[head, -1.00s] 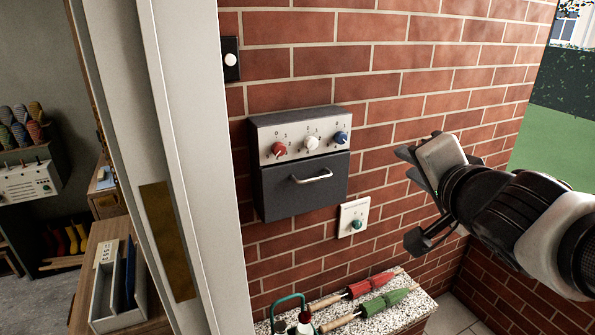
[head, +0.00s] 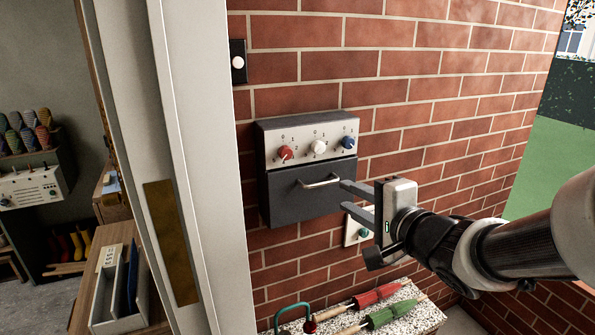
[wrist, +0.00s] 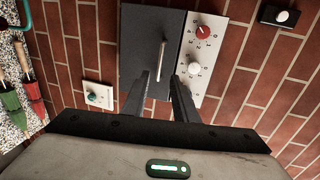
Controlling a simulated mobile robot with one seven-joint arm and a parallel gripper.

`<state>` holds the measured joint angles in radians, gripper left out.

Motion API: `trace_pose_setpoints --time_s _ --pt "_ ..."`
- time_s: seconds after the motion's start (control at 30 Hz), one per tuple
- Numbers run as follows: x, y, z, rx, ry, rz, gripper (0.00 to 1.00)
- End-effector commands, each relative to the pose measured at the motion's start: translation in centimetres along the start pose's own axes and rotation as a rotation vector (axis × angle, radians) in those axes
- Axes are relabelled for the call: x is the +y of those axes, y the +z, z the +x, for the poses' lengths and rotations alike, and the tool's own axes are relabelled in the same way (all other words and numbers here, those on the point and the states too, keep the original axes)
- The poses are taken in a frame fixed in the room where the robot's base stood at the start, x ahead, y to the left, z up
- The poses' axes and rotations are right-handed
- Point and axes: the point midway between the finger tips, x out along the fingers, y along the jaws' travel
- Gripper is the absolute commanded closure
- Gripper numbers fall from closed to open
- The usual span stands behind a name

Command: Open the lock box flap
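The lock box (head: 262,152) is a dark grey box on the brick wall, with a pale panel of red, white and blue knobs on top. Its flap (head: 300,199) is shut below the panel and has a silver bar handle (head: 321,181). In the wrist view the flap (wrist: 139,62) and the handle (wrist: 155,70) lie ahead of the fingers. My gripper (head: 350,200) is open and empty, just right of the handle and apart from it. In the wrist view my gripper (wrist: 162,84) has its two fingers spread below the handle's near end.
A white plate with a green knob (head: 361,232) is on the wall below right of the box. A black plate with a white button (head: 238,62) is above left. A speckled ledge (head: 425,315) below holds red and green umbrellas. A pale door frame (head: 190,130) stands at left.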

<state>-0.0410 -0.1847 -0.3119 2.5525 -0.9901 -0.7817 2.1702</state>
Motion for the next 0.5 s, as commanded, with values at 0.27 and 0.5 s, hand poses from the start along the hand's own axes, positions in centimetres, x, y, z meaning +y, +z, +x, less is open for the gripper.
trace_pose_setpoints --time_s 0.27,0.5 --pt "0.5 0.0 5.3 0.001 0.001 -0.002 0.74" --pt "0.3 -0.1 8.9 0.003 0.001 -0.002 0.74"
